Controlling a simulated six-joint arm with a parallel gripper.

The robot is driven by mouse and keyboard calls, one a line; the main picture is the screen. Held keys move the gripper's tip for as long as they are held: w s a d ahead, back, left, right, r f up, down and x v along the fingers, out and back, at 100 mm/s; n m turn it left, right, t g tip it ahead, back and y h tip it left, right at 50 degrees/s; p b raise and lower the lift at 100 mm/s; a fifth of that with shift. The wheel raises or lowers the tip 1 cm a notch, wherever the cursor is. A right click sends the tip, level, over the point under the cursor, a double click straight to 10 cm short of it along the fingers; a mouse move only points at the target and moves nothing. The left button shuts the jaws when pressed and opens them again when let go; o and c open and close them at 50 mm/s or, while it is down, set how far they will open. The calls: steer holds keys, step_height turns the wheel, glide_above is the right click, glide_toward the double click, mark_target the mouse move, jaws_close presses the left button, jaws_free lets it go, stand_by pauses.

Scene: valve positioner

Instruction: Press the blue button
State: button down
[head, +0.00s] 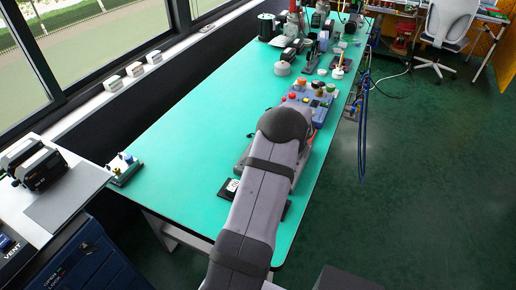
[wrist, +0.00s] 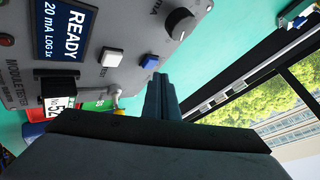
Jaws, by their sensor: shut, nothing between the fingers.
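The blue button (wrist: 149,61) is on the grey panel (wrist: 105,80) in the wrist view, near the panel's edge. My gripper (wrist: 161,78) is shut and empty, its fingertips just below and right of the blue button in the picture. I cannot tell if they touch it. A white button (wrist: 111,58) is beside the blue one, and a dark knob (wrist: 180,23) is above right. In the head view my arm hides the gripper and part of the control box (head: 322,105); I cannot make out the blue button there.
The panel also has a display (wrist: 65,33) reading READY, 20 mA, and a black connector with a cable (wrist: 112,92). In the head view the green bench (head: 190,150) is mostly clear left of my arm. Tools and devices crowd its far end. A small device (head: 123,168) sits at the left edge.

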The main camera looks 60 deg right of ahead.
steer(key=shift+f+b, duration=0.9)
steer(key=shift+b, duration=0.65)
stand_by(0.8)
steer(key=shift+r, duration=0.85)
steer(key=shift+r+p, duration=1.15)
steer(key=shift+r, duration=1.4)
